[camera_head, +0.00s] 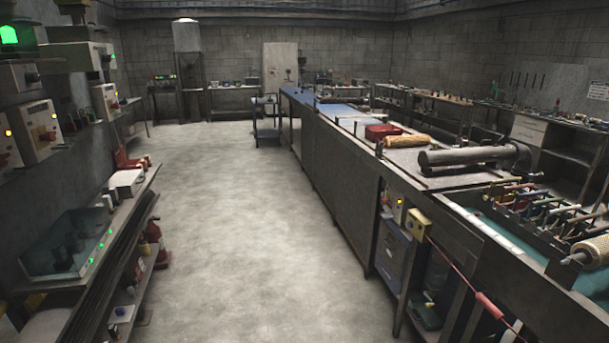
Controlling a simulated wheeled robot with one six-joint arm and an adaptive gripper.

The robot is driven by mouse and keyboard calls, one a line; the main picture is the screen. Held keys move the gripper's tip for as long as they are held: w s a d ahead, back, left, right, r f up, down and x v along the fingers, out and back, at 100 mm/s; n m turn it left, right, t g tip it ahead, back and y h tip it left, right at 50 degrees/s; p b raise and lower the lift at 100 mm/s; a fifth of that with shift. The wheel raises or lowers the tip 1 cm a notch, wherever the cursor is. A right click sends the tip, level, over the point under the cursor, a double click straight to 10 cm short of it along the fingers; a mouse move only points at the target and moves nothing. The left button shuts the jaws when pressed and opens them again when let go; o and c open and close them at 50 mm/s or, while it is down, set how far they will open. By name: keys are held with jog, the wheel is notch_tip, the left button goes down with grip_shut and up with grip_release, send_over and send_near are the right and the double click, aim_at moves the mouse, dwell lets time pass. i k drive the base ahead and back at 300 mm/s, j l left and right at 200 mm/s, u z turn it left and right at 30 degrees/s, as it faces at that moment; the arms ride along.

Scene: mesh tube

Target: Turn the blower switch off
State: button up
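My gripper is not in view. I cannot tell which control is the blower switch, as no label is readable. A beige control box (37,131) with a yellow light and a red knob hangs on the left wall. A similar box (105,101) hangs farther along the same wall. A grey box (72,57) with a dark knob sits above them. A yellow box (418,225) is fixed to the near end of the long bench on the right, beside a small panel (399,210) with a yellow light. Switch positions are too small to read.
A wide concrete floor aisle (235,220) lies clear ahead. A low shelf (100,280) with a glass-sided tank (70,245) lines the left. The long bench (330,150) bounds the right. A blue cart (266,122) stands far ahead beside the bench.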

aim_at(383, 200)
jog(key=i+u, duration=0.35)
jog(key=i, duration=1.4)
jog(key=i+j+z, duration=0.1)
jog(key=i, duration=0.5)
jog(key=i+j+z, duration=0.1)
jog(key=i, duration=0.5)
jog(key=i+j+z, duration=0.15)
jog(key=i, duration=0.4)
jog(key=i+j+z, duration=0.2)
jog(key=i, duration=0.15)
jog(key=i+j+z, duration=0.2)
jog(key=i, duration=0.15)
